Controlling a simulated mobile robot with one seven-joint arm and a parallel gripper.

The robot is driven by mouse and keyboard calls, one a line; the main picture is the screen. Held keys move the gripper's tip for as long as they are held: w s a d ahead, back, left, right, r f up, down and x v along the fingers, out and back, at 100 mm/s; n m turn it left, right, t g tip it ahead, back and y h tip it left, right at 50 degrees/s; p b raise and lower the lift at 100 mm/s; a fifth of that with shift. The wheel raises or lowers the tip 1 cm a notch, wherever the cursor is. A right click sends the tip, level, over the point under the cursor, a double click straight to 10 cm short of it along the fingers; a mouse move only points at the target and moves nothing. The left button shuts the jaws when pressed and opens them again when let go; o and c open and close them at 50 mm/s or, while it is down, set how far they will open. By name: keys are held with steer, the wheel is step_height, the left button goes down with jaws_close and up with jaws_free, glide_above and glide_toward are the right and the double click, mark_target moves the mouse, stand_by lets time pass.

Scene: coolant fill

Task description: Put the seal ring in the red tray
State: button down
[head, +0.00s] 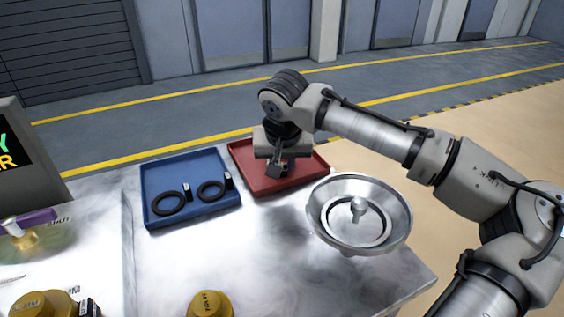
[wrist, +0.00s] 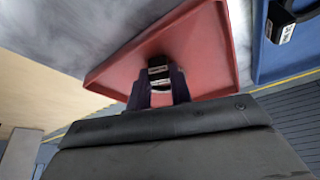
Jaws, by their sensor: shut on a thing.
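My gripper (head: 277,170) is over the red tray (head: 314,176), near its middle. In the wrist view my gripper (wrist: 160,88) is shut on a small black piece with a white label (wrist: 158,70), which looks like the tag of a seal ring. The rest of that ring is hidden. The red tray fills the space behind the fingers in the wrist view (wrist: 110,76). I cannot tell whether the held piece touches the tray floor.
The blue tray (head: 159,220), left of the red tray, holds two black tagged rings (head: 169,203) (head: 211,191). A round metal bowl-like part (head: 341,240) with a central knob stands right of the trays. Gold caps (head: 210,304) stand at the front.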

steer(key=c, duration=1.3)
jaws_free()
steer(key=shift+f, duration=0.15)
steer(key=shift+o, duration=0.2)
steer(key=v, duration=1.2)
